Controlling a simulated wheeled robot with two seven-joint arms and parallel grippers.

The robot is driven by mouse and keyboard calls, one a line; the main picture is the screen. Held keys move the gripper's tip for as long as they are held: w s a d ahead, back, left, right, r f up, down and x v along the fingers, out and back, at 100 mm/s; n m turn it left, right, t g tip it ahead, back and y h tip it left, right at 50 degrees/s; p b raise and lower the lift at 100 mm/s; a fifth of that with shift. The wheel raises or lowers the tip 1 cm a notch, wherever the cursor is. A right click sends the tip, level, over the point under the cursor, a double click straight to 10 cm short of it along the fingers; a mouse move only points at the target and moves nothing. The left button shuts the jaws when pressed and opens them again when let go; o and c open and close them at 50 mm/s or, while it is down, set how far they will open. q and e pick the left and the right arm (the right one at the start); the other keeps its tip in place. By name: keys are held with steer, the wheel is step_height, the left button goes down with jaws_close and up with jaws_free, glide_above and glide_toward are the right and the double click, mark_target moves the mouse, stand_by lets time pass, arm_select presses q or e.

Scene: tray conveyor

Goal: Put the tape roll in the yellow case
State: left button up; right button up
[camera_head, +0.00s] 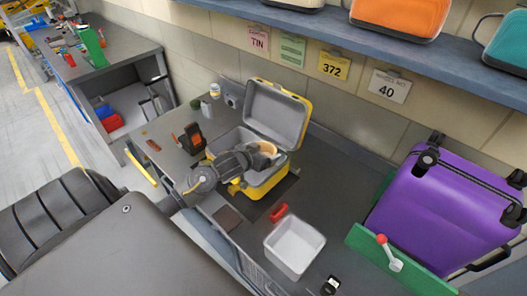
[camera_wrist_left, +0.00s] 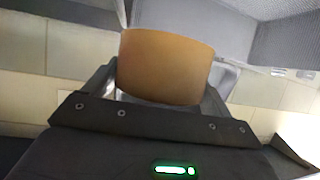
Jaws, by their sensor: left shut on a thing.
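The yellow case (camera_head: 262,190) stands open on the grey bench, its grey-lined lid (camera_head: 276,114) tilted up at the back. My left gripper (camera_head: 264,154) reaches in from the left over the case's open bottom half. It is shut on the tape roll (camera_head: 268,147), a tan roll held at the case opening, in front of the lid. In the left wrist view the tan tape roll (camera_wrist_left: 167,67) sits between the two fingers, with grey lining behind it at the upper right. The arm hides part of the case's interior. My right gripper is not in view.
A white tray (camera_head: 294,246) and a red object (camera_head: 278,212) lie in front of the case. A purple suitcase (camera_head: 440,200) stands at the right, by a green board (camera_head: 400,262). A shelf (camera_head: 320,22) with bags runs above. Dark bench surface right of the case is clear.

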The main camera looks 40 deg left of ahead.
arm_select(q)
steer(key=shift+f, duration=0.55)
steer(key=o, duration=0.9)
steer(key=shift+o, duration=0.2)
steer(key=shift+r, duration=0.35)
steer(key=v, duration=1.2)
steer(key=shift+r+b, duration=0.25)
steer(key=shift+b, duration=0.2)
